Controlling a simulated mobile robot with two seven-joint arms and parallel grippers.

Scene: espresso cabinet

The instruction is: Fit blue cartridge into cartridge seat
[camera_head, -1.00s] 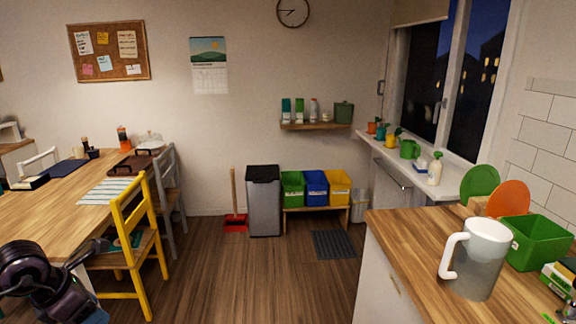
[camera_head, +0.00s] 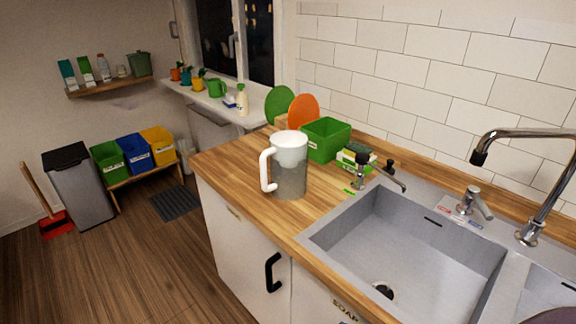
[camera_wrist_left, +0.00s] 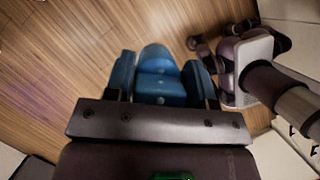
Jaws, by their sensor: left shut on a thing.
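My left gripper (camera_wrist_left: 159,82) shows in the left wrist view, held above the wooden floor. It is shut on the blue cartridge (camera_wrist_left: 160,88), a rounded blue body between the two blue fingers. The cartridge's far end points away from the wrist, and its near end is hidden by the gripper's dark front plate. Neither gripper shows in the head view. I cannot make out a cartridge seat in either view. My right gripper cannot be picked out.
A wooden counter (camera_head: 240,155) holds a jug (camera_head: 290,165), a green bin (camera_head: 325,139) and a sink (camera_head: 400,235) with taps. A cabinet door with a black handle (camera_head: 272,272) is below. Coloured bins (camera_head: 132,153) and a grey trash can (camera_head: 77,190) stand left. The floor in front is open.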

